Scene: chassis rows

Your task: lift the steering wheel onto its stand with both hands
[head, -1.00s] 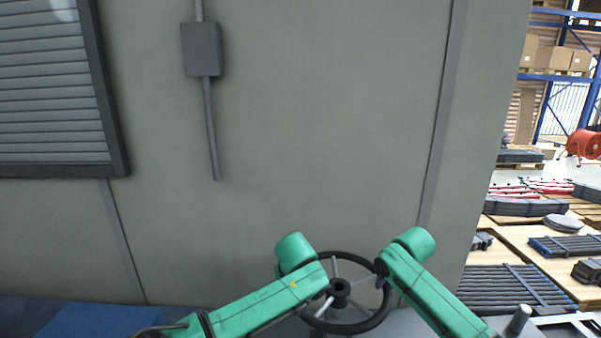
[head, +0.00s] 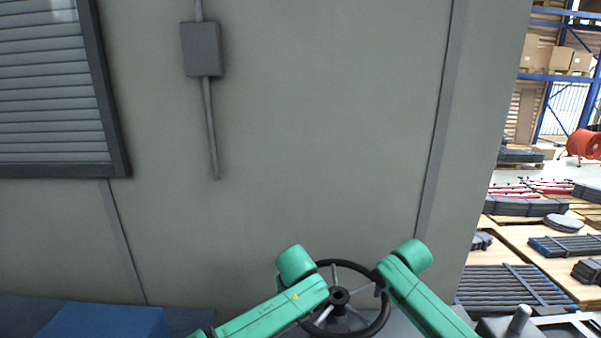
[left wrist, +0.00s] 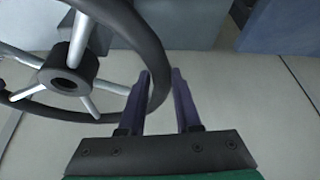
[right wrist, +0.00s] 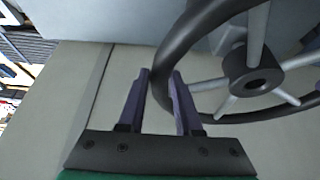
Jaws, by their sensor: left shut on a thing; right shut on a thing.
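The steering wheel (head: 351,262) is dark, with silver-grey spokes and a round black hub, low in the head view. It is tilted, facing me. My left gripper (left wrist: 161,75) is shut on the rim in the left wrist view; the head view hides its fingers behind my green arm. My right gripper (right wrist: 160,73) is shut on the opposite side of the rim, which passes between its purple fingers. The wheel's lower edge is near the bottom of the head view. I cannot make out the stand for certain.
A grey panelled wall (head: 300,130) fills the view behind the wheel, with a conduit box (head: 201,49) on it. A blue block (head: 105,322) lies at lower left. Pallets of dark parts (head: 510,288) stand at right.

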